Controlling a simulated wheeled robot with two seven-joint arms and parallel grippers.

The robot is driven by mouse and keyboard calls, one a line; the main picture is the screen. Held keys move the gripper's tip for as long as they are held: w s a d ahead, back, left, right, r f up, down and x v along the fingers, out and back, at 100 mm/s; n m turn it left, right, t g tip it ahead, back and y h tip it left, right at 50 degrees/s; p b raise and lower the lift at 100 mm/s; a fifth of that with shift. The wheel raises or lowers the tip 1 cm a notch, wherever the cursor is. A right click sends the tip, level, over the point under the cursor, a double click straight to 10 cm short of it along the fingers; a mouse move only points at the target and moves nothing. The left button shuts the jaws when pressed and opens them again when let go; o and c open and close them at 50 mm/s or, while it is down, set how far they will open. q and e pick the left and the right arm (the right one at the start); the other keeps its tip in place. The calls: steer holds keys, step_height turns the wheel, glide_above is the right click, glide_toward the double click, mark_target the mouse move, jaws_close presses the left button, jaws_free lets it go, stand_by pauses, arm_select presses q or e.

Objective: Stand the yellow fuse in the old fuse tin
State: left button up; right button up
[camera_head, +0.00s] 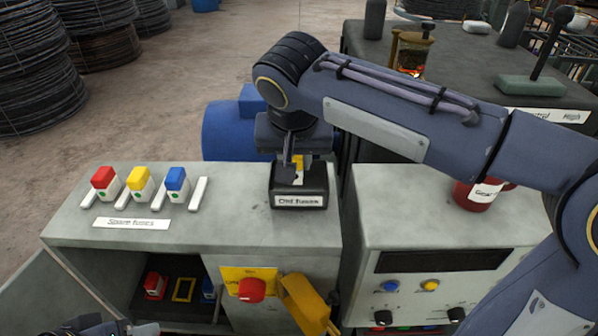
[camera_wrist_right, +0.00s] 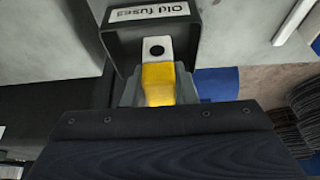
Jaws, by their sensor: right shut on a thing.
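The old fuse tin (camera_head: 299,190) is a dark open box with a white "Old fuses" label, on the right end of the grey cabinet top. It also shows in the right wrist view (camera_wrist_right: 110,42). My right gripper (camera_head: 297,163) is above the tin, pointing down, shut on a yellow fuse (camera_wrist_right: 158,85). The fuse's white end with a black dot points into the tin's mouth. The fuse shows only partly in the head view (camera_head: 299,170). I cannot tell whether it touches the tin floor. A small part of my left gripper (camera_head: 100,327) shows at the bottom left.
Red (camera_head: 104,181), yellow (camera_head: 139,183) and blue (camera_head: 176,184) spare fuses stand left on the cabinet top, between white dividers. Below, an open compartment holds a red fuse (camera_head: 155,285), an empty yellow-rimmed slot (camera_head: 184,289) and a blue fuse (camera_head: 208,290). A red mug (camera_head: 480,193) stands right.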

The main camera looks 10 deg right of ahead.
mark_target(299, 176)
steer(key=shift+w+d+f, duration=0.3)
steer(key=shift+w+f, duration=0.1)
steer(key=shift+f, duration=0.2)
steer(key=x, duration=0.3)
steer(key=shift+s+d+f+p, duration=0.1)
steer(key=shift+s+f+p, duration=0.1)
steer(key=shift+s+p, duration=0.1)
steer(key=shift+f, duration=0.3)
steer(key=shift+f, duration=0.2)
steer(key=o, duration=1)
steer(key=shift+r, duration=0.15)
